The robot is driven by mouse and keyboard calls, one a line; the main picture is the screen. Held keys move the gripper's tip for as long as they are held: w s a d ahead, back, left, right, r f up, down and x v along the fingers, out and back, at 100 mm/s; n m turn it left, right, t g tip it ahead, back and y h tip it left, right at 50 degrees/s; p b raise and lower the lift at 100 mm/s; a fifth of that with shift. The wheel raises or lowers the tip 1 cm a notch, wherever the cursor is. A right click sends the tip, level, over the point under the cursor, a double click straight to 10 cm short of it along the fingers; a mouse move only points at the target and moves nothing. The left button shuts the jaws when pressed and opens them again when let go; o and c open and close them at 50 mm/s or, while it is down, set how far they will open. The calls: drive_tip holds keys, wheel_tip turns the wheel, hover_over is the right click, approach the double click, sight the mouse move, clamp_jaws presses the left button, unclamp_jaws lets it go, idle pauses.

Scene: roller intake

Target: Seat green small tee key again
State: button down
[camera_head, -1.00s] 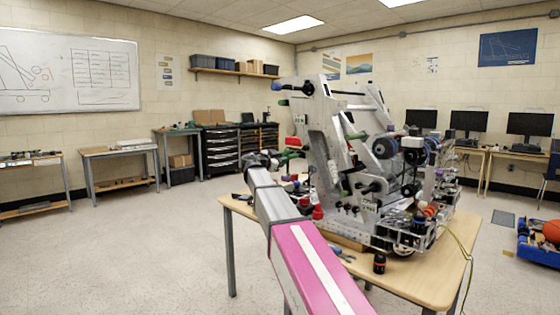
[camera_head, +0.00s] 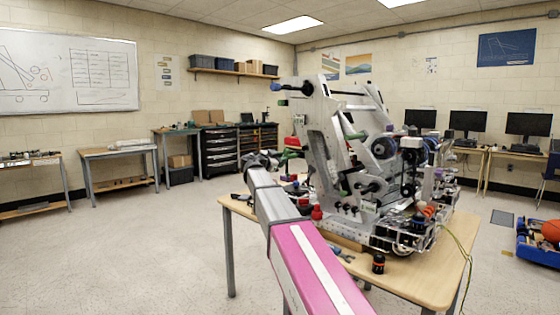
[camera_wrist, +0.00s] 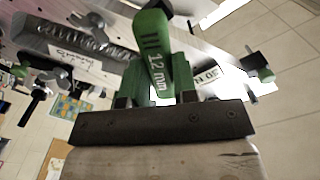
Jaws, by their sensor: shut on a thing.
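A green tee key (camera_wrist: 157,62) marked "12 mm" fills the middle of the wrist view. My gripper (camera_wrist: 155,98) is shut on it, with the dark fingertips at either side of its lower green part. The key's far end and whatever lies beneath it are hidden. In the head view my arm reaches to the left side of the metal robot mechanism (camera_head: 325,135) on the wooden table; the key in my jaws cannot be made out clearly there.
A small green-tipped part (camera_wrist: 262,70) is at the right. A dark and red canister (camera_head: 378,263) stands on the table (camera_head: 425,285).

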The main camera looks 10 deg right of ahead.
drive_tip(key=shift+x, duration=1.15)
drive_tip(key=c, duration=0.8)
unclamp_jaws()
drive_tip(key=shift+a, duration=0.1)
drive_tip(key=shift+s, duration=0.1)
drive_tip(key=v, duration=1)
drive_tip(key=s+d+f+n+g+y, duration=0.2)
drive_tip(key=s+f+n, duration=0.15)
drive_tip(key=f, duration=0.65)
drive_tip(key=s+d+f+n+g+y, duration=0.25)
drive_tip(key=s+f, duration=0.25)
drive_tip(key=f, duration=0.6)
drive_tip(key=s+d+f+n+g+y, duration=0.1)
drive_tip(key=s+d+f+n+y, duration=0.2)
drive_tip(key=f, duration=0.7)
drive_tip(key=s+f+n+g+y, duration=0.1)
drive_tip(key=s+f+n+y, duration=0.1)
drive_tip(key=s+f, duration=0.4)
drive_tip(key=s+a+f+n+g+y, duration=0.1)
drive_tip(key=s+f+n+g+y, duration=0.1)
drive_tip(key=s+f, duration=0.5)
drive_tip(key=s+a+f+n+g+y, duration=0.1)
drive_tip(key=s+f+n+g+y, duration=0.1)
drive_tip(key=s+f, duration=0.5)
drive_tip(key=shift+s+a+n+y, duration=0.15)
drive_tip(key=shift+s+n+y, duration=0.4)
drive_tip(key=shift+s+n, duration=0.4)
